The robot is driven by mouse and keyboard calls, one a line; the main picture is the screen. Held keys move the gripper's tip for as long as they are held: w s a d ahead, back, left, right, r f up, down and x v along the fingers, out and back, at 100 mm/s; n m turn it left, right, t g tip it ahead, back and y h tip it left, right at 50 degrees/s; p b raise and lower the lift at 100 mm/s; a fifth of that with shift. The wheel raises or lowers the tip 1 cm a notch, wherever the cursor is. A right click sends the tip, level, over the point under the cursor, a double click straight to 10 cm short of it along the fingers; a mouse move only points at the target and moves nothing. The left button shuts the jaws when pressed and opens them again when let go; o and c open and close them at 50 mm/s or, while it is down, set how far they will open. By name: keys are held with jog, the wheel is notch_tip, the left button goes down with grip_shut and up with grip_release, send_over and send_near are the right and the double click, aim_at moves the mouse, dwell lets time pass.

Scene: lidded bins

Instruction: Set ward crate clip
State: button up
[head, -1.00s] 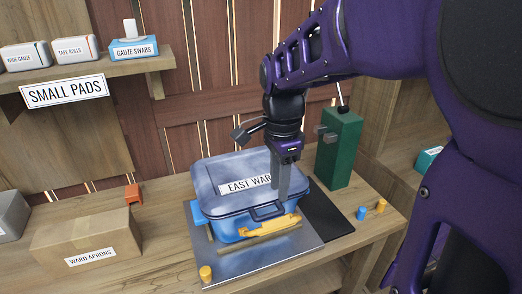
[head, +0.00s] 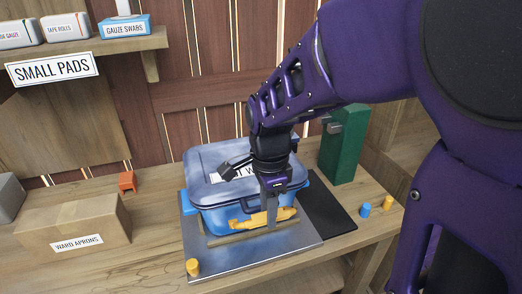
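The blue ward crate (head: 218,217) stands on a grey metal plate (head: 225,262), with its grey-blue lid (head: 215,165) on top. Its label is partly covered by my arm. An orange-yellow clip (head: 243,224) lies along the crate's front side, below the lid rim. My gripper (head: 271,222) points down in front of the crate, and its fingers overlap the middle of the clip in this view. I cannot tell whether they touch it, or whether they are apart or closed. The lid's front handle is mostly hidden behind my gripper.
A green block-shaped post (head: 345,145) stands behind right, near a black mat (head: 328,215). Small blue (head: 365,210) and orange (head: 387,203) pegs stand at right; another orange peg (head: 193,267) is at front left. A cardboard box (head: 75,225) sits at left.

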grip_shut()
dwell(1.5)
